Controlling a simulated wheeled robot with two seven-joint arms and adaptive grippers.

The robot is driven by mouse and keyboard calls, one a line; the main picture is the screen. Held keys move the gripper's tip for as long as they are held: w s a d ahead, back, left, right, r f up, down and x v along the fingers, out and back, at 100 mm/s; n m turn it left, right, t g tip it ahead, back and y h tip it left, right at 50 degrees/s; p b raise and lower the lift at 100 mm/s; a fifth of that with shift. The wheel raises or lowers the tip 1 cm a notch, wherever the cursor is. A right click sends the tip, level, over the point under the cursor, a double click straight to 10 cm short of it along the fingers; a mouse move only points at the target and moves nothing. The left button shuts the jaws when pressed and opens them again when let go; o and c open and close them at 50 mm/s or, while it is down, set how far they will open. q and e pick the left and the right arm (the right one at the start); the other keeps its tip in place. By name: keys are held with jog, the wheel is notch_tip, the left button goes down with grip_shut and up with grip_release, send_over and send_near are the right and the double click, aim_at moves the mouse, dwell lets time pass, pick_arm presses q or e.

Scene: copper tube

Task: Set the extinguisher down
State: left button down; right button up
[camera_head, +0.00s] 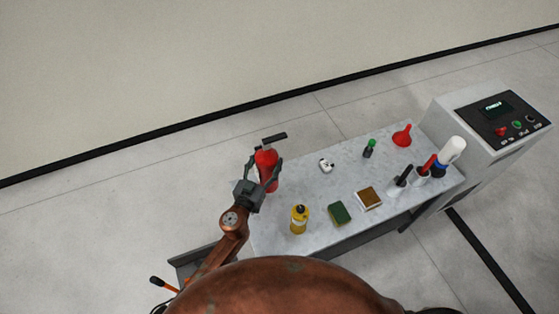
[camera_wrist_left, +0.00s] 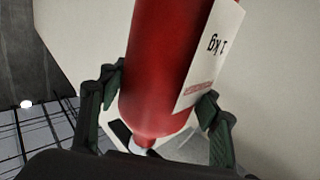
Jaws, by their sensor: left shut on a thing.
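A red fire extinguisher (camera_head: 265,163) with a dark top is at the left end of the marble-topped table (camera_head: 320,195) in the head view. My left gripper (camera_head: 264,174) is shut on its body. In the left wrist view the extinguisher (camera_wrist_left: 165,65) fills the middle, with a white label reading "1 kg" upside down. The left gripper's fingers (camera_wrist_left: 155,110) sit on either side of it. I cannot tell whether its base touches the table. My right gripper is not in view.
A yellow bottle (camera_head: 299,218), a green sponge (camera_head: 339,213), a brown-topped box (camera_head: 368,198), a small white item (camera_head: 326,165), a green-capped bottle (camera_head: 369,149) and a red funnel (camera_head: 402,136) stand on the table. A control box (camera_head: 497,118) is at right.

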pick_arm(q)
jog(key=shift+f+b, duration=2.85)
jog(key=shift+f, duration=1.3)
jog(key=c, duration=0.7)
grip_release()
jog(key=shift+f, duration=0.2)
jog(key=shift+r, duration=0.1)
jog(key=shift+s+a, duration=0.1)
jog(key=shift+s, duration=0.2)
jog(key=b+v, duration=0.1)
jog(key=v, duration=1)
jog(key=shift+s+a, duration=0.1)
jog(key=shift+s, duration=0.1)
